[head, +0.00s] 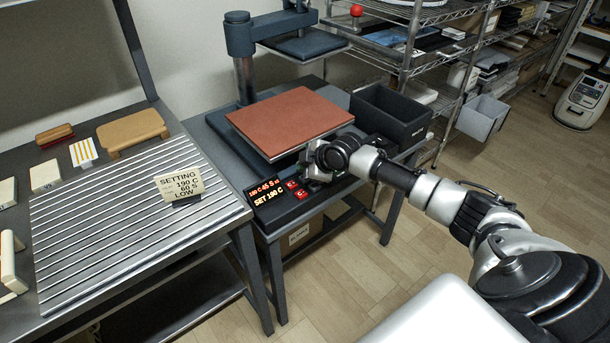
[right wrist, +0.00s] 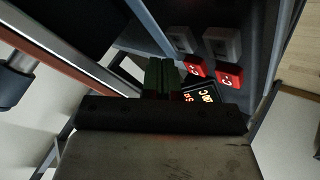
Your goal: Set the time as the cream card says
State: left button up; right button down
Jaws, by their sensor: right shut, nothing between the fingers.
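The cream card (head: 180,186) stands on the ribbed rack and reads "SETTING 190 C 60 S LOW". The press's display (head: 266,192) is lit and appears to read "190 C 45 S" above "SET 190 C". Two red buttons (head: 301,194) sit just right of the display. In the right wrist view there are a red button (right wrist: 229,75), another red button (right wrist: 195,66) and two grey buttons (right wrist: 222,42). My right gripper (head: 308,177) is shut and empty over the control panel, close to the buttons. Its fingers (right wrist: 162,77) partly cover the display; contact cannot be told. My left gripper is out of view.
The press has a brown-red pad (head: 290,119) beside the panel and a raised dark plate (head: 303,45) above. A black bin (head: 391,117) stands at the right of the bench. The ribbed rack (head: 110,225) lies on the left table. Wire shelves (head: 440,45) stand behind.

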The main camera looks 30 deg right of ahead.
dwell(0.3)
jog(key=shift+r, duration=0.3)
notch_tip(320, 180, up, 4)
jog(key=p, duration=0.4)
jog(key=shift+r+p, duration=0.2)
jog(key=shift+p, duration=0.15)
dwell(2.8)
notch_tip(320, 180, up, 4)
jog(key=p, duration=0.3)
jog(key=shift+f, duration=0.1)
jog(key=shift+f, duration=0.1)
